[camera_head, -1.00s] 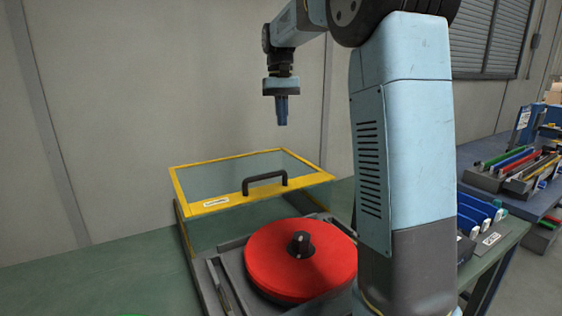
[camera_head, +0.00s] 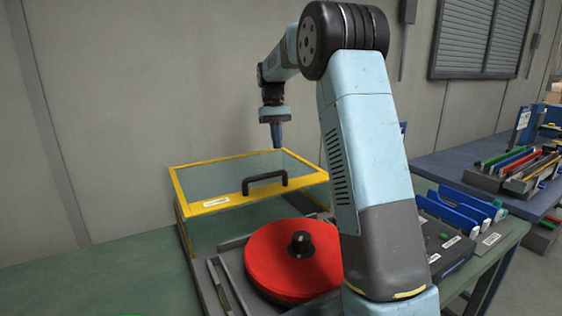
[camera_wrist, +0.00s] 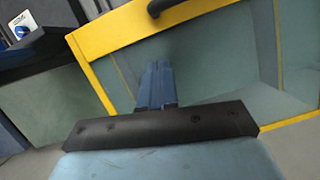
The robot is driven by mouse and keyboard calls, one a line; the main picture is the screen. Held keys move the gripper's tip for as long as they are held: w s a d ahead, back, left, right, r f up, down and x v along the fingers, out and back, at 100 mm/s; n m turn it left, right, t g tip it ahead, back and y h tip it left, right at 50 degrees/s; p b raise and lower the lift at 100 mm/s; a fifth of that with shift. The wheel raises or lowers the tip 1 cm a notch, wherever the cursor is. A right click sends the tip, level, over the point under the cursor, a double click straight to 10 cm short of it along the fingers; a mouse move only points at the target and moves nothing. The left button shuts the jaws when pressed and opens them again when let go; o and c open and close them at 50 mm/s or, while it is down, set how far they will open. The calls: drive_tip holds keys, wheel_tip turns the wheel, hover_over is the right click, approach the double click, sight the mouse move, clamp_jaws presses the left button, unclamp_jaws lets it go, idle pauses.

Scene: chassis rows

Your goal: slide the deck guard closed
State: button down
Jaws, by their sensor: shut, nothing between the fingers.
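The deck guard (camera_head: 222,177) is a clear box-like cover with a yellow frame, over the back of the machine deck. Its black handle (camera_head: 265,182) stands on the front yellow edge. The guard stands back from the red disc (camera_head: 292,258), which lies uncovered in front of it. My gripper (camera_head: 277,143) points down above the guard's right back part, behind the handle and apart from it. Its blue fingers are together with nothing between them. In the wrist view, the fingers (camera_wrist: 157,84) show over the clear panel, with the handle (camera_wrist: 158,8) cut off at the top edge.
Rails (camera_head: 219,287) run along the deck's left side. My arm stands to the right of the disc and hides part of the deck. Blue racks (camera_head: 460,212) and a dark box sit on the right. A wall is close behind the guard. The green table (camera_head: 90,275) is clear at left.

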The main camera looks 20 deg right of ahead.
drive_tip(key=x, duration=0.4)
drive_tip(key=shift+s+f, duration=0.15)
drive_tip(key=shift+f, duration=0.2)
drive_tip(key=shift+s, duration=1.15)
drive_tip(key=shift+s+f, duration=0.25)
drive_tip(key=shift+s, duration=0.45)
